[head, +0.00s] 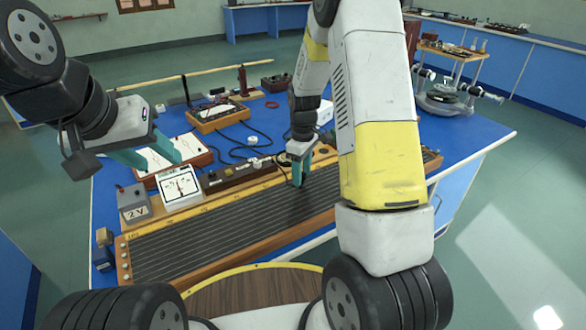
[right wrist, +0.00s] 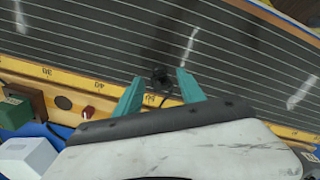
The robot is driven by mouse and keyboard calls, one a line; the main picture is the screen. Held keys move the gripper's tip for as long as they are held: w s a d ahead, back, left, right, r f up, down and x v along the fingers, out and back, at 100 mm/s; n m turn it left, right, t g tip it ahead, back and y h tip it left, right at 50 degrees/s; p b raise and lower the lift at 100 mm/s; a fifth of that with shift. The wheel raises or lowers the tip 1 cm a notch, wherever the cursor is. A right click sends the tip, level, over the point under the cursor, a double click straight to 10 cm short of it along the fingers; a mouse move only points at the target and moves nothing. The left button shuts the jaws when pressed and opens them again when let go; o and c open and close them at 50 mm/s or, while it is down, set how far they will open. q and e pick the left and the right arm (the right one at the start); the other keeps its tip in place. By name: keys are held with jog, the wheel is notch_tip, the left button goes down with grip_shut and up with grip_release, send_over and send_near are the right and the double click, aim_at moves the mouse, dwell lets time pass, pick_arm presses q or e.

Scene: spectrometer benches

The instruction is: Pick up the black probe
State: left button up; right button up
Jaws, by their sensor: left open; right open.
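The black probe (right wrist: 161,79) shows in the right wrist view as a small dark round thing at the edge of the long wire board (right wrist: 75,45). It lies between and just beyond the teal fingertips of my right gripper (right wrist: 159,88), with a gap on each side. In the head view my right gripper (head: 301,171) points down over the far edge of the wire board (head: 190,247), and I cannot clearly make out the probe there. My left gripper (head: 155,157) is open and empty, above the instruments at the left of the bench.
A grey 2 V box (head: 133,204), a white-faced meter (head: 179,187) and a wooden-framed instrument (head: 217,115) stand on the blue bench (head: 465,136). Loose dark cables run between them. An apparatus with a round base (head: 444,101) stands at the back right.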

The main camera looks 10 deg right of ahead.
notch_tip(320, 180, down, 2)
jog(key=shift+f, duration=0.2)
grip_shut()
jog(key=shift+r, duration=0.15)
